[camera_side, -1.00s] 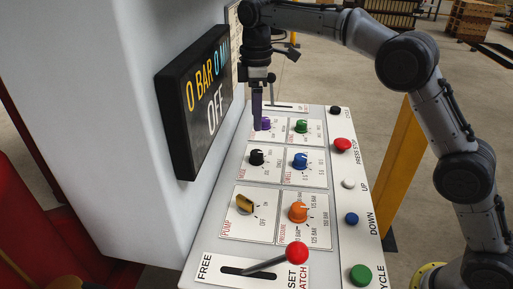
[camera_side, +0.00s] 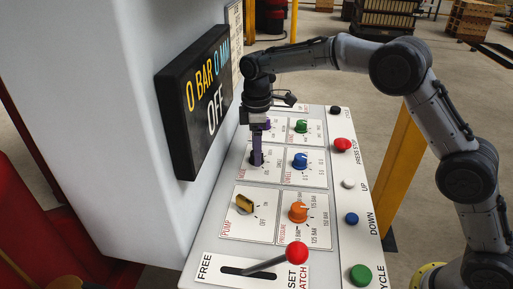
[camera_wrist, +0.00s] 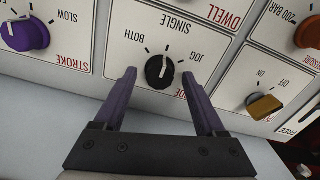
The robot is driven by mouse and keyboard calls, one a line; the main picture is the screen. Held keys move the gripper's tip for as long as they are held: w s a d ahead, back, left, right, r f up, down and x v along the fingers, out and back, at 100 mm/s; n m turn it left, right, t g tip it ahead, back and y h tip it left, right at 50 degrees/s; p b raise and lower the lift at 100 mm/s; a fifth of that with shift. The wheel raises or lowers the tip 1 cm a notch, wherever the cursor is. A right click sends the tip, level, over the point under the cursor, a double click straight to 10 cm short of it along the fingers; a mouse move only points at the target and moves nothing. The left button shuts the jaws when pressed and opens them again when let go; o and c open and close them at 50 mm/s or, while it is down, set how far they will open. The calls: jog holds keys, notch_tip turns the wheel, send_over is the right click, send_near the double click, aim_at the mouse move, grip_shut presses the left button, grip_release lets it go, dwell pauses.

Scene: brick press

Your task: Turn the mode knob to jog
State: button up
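The mode knob (camera_wrist: 160,71) is black with a white pointer line, on a white plate labelled BOTH, SINGLE and JOG in the wrist view. Its line points up and slightly right in that view, between the SINGLE and JOG marks or near one; I cannot tell exactly. My gripper (camera_wrist: 163,88) is open, with one purple finger on each side of the knob and gaps visible to both. In the side view, my gripper (camera_side: 256,158) is down over the mode knob and hides most of it.
Neighbouring knobs are the blue dwell knob (camera_side: 300,161), purple stroke knob (camera_wrist: 25,34), yellow pump knob (camera_side: 245,203), and orange pressure knob (camera_side: 298,212). A red-tipped lever (camera_side: 296,253) stands in front. The display (camera_side: 196,100) reads OFF at the left.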

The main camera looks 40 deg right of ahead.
grip_shut()
jog(key=shift+m, duration=0.4)
jog(key=m, duration=0.4)
jog(key=shift+m, duration=0.3)
jog(key=shift+r+m, duration=0.1)
jog(key=shift+m, duration=2.2)
grip_release()
